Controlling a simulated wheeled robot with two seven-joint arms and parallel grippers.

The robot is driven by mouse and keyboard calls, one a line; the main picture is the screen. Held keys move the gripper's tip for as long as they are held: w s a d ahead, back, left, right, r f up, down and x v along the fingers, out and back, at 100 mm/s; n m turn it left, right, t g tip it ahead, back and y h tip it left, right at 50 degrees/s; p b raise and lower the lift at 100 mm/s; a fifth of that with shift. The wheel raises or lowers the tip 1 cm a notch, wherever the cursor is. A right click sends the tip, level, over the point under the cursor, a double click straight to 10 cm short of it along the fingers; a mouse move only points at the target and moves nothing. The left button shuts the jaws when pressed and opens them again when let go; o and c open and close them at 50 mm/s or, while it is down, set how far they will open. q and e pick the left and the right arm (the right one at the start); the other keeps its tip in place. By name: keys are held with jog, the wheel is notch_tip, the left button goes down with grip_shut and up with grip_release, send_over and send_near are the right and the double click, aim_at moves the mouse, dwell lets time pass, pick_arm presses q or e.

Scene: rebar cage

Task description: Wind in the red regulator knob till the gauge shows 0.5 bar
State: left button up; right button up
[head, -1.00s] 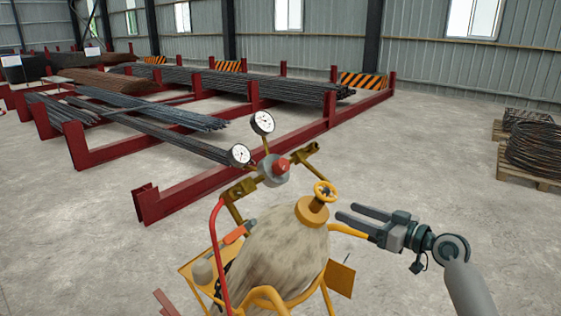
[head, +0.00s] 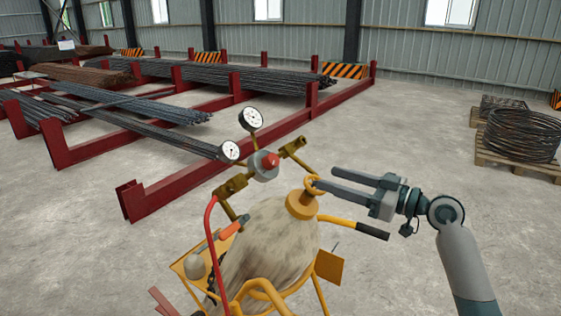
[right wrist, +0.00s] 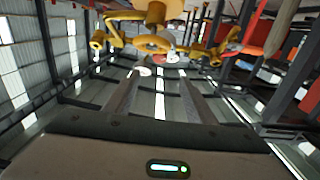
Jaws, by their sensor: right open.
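The red regulator knob (head: 270,161) sits on the front of a round grey regulator body (head: 262,172), above the gas cylinder (head: 270,245). Two white dial gauges, an upper one (head: 251,119) and a lower left one (head: 229,151), stand on the regulator; their readings are too small to tell. My right gripper (head: 322,180) is open and empty, right of the knob and apart from it. Its fingers point left, by the yellow valve handwheel (head: 313,185). The handwheel also shows in the right wrist view (right wrist: 152,44), beyond the fingers. My left gripper is not in view.
The cylinder stands in a yellow trolley (head: 329,267) with a black-gripped handle (head: 372,231). A red hose (head: 210,240) runs down its left side. Red racks (head: 170,190) with steel bars stand behind. A wire coil (head: 522,135) lies on a pallet at right. The floor between is clear.

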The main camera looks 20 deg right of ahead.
aim_at(276, 161)
jog(key=p+x, duration=0.7)
jog(key=x, duration=0.8)
jog(key=shift+r+p, duration=0.15)
jog(key=shift+p, duration=0.25)
jog(key=shift+w+a, duration=0.4)
jog(key=shift+w, duration=0.05)
jog(key=c, duration=1)
